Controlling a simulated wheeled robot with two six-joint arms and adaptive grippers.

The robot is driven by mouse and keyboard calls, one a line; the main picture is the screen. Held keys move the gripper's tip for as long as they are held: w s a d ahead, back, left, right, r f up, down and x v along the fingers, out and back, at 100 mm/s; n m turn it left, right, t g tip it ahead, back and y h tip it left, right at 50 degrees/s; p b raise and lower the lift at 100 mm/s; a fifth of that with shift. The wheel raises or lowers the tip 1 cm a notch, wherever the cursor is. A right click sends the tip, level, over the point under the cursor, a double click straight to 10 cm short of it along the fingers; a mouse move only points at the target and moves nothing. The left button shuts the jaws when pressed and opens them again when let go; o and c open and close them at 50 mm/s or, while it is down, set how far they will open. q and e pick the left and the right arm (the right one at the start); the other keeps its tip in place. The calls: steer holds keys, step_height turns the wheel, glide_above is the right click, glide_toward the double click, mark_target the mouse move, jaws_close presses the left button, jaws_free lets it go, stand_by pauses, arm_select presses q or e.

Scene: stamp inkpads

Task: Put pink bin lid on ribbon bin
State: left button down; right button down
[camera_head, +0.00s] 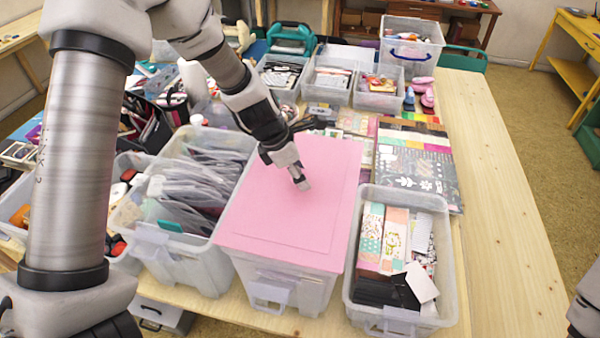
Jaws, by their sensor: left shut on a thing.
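The pink bin lid (270,220) lies flat over a translucent bin (285,289) in the middle of the table and covers its top. The contents of that bin are hidden, so I cannot tell by sight whether it is the ribbon bin. My left gripper (302,182) points down at the middle of the lid, and its fingers are shut on the lid. Whether the lid rests fully on the rim all round is not clear. My right gripper is not in view; only a piece of my right arm shows at the lower right edge.
An open bin with patterned packs (442,275) stands close on the right, and a bin of dark sleeves (150,240) close on the left. Smaller bins (331,82) and craft sheets (418,165) lie behind. The right strip of table (500,200) is clear.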

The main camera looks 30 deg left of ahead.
arm_select(q)
steer(key=shift+f, duration=0.5)
stand_by(0.4)
steer(key=c, duration=0.6)
jaws_free()
steer(key=shift+o, duration=0.2)
step_height(320, 180, up, 6)
steer(key=p, duration=0.5)
steer(key=shift+f+p, duration=0.15)
steer(key=shift+p, duration=0.15)
steer(key=shift+r+p, duration=0.85)
steer(key=shift+r, duration=0.4)
steer(key=shift+f, duration=0.1)
